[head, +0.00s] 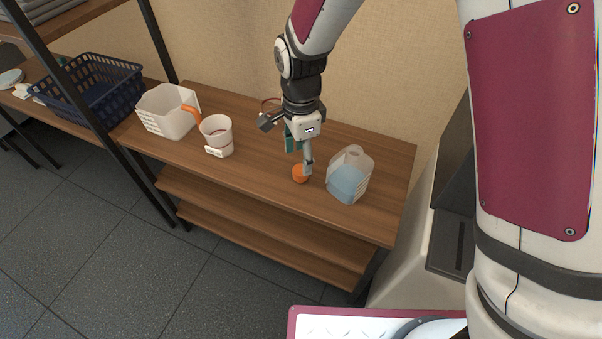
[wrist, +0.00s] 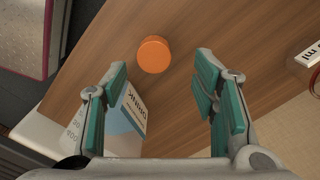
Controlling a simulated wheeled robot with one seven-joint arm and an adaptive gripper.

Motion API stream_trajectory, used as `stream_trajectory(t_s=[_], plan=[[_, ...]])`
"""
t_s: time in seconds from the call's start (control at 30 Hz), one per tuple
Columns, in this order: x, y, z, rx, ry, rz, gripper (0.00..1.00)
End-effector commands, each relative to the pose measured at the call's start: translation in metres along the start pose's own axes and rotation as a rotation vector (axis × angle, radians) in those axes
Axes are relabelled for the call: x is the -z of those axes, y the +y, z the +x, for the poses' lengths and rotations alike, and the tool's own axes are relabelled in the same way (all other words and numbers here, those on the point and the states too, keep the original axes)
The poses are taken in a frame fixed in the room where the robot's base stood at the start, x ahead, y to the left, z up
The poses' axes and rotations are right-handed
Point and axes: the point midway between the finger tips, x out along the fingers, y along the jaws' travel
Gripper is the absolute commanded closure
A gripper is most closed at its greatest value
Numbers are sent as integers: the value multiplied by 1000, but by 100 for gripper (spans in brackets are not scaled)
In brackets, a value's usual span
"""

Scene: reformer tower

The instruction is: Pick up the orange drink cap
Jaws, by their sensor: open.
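The orange drink cap (head: 300,174) lies on the wooden tabletop, just left of the jug of blue liquid. It also shows in the wrist view (wrist: 154,55), near the top middle, ahead of the fingertips and roughly between their lines. My gripper (head: 299,160) is just above and behind the cap in the head view. In the wrist view my gripper (wrist: 160,82) has its two green-padded fingers spread wide, with nothing between the pads. I cannot tell the exact height gap to the cap.
A clear jug (head: 350,178) with blue liquid stands close right of the cap; its label shows beside the left finger in the wrist view (wrist: 126,112). A white measuring cup (head: 216,135), a white container (head: 168,111) and a blue basket (head: 92,92) stand left. Tabletop before the cup is clear.

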Motion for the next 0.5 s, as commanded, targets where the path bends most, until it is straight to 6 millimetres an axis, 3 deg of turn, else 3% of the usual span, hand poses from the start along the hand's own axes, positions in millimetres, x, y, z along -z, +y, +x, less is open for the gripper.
stream_trajectory(t_s=[0.23,0.5], plan=[[0,2,14,-1,0,0,46],[-1,6,52,-2,0,0,46]])
